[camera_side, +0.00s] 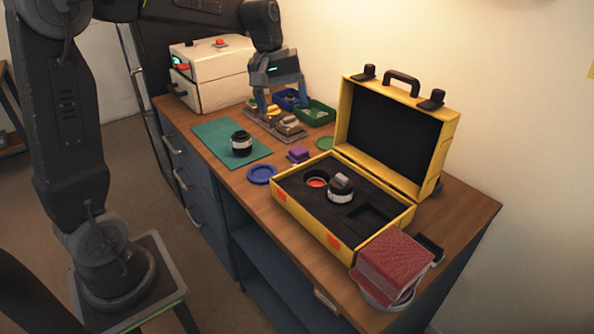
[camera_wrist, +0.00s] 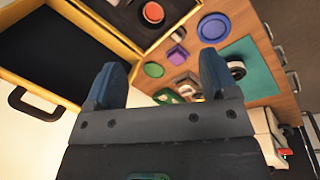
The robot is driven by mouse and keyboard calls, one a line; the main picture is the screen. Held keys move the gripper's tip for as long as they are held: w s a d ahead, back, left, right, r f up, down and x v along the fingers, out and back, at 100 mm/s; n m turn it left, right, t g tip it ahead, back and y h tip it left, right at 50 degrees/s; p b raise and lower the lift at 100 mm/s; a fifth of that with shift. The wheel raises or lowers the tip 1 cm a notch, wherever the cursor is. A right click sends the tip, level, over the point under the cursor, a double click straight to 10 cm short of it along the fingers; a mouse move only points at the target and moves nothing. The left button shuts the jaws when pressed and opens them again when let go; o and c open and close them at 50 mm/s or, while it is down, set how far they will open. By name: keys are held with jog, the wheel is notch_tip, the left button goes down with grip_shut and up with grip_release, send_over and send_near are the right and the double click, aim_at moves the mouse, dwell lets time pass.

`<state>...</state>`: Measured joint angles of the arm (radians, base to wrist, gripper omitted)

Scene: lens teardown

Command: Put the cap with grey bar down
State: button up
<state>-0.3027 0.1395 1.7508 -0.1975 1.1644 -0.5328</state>
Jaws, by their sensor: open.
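A dark round cap with a grey bar (camera_side: 342,179) across its top sits in the yellow case (camera_side: 287,209), on or above a part with a white band; I cannot tell whether they are joined. My gripper (camera_side: 282,103) is open, with nothing seen between its fingers. It is at the back of the table, above a tray (camera_side: 262,126) of small parts and away from the case. In the wrist view my gripper (camera_wrist: 162,78) shows two blue fingers spread apart. The cap cannot be made out in that view.
A black lens (camera_side: 242,144) stands on a green mat (camera_side: 215,134). A blue dish (camera_side: 262,174), a purple block (camera_side: 298,154) and a green disc (camera_side: 326,143) lie between mat and case. Red cloths (camera_side: 393,262) lie at the front corner. The case lid (camera_side: 396,133) stands open.

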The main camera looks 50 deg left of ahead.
jog(key=w+a+f+n+g+h, duration=0.1)
jog(key=w+a+f+n, duration=0.3)
jog(key=w+a+f, duration=0.35)
jog(key=n+h, duration=0.2)
jog(key=n, duration=0.2)
send_near(296, 164)
jog(key=shift+g, duration=0.3)
jog(key=x, duration=0.9)
jog(key=shift+d+f, duration=0.2)
jog(key=shift+d, duration=0.25)
jog(key=c, duration=0.9)
